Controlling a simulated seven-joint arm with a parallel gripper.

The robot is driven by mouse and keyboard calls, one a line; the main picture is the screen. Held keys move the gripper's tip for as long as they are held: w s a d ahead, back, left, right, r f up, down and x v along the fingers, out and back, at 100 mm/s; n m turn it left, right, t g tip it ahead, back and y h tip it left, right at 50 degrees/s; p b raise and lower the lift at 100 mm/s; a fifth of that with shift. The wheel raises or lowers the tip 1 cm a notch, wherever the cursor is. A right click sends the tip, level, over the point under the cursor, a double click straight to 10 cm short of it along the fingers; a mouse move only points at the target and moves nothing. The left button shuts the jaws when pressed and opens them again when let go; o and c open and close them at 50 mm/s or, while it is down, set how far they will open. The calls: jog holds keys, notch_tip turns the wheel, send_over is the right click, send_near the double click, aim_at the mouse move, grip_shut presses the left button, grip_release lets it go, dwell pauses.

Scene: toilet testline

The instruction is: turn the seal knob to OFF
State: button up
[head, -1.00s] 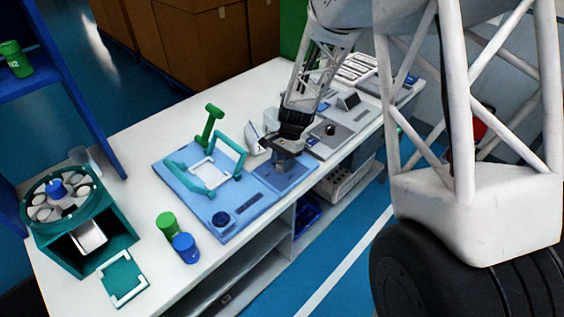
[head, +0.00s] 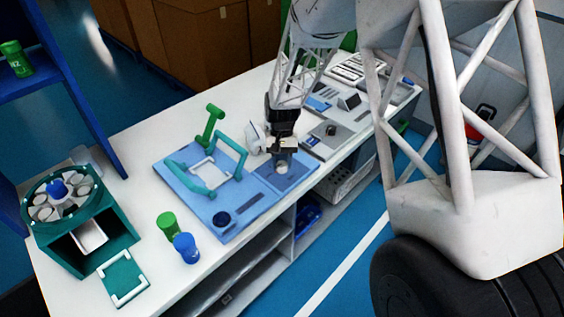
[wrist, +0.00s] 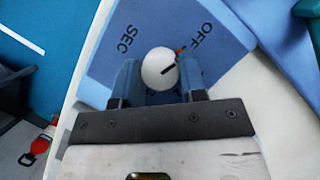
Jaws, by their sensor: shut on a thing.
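A small orange-brown mark shows beside the OFF print.
A green hinged frame (head: 222,160) stands on the blue board left of my gripper. A white rounded piece (head: 254,137) is close beside it. Green (head: 167,225) and blue (head: 186,247) canisters stand nearer the front. Grey panels (head: 335,135) lie to the right.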

dwell(0.3)
jog(key=o, duration=0.9)
jog(key=v, duration=0.8)
jog(key=shift+f, duration=0.1)
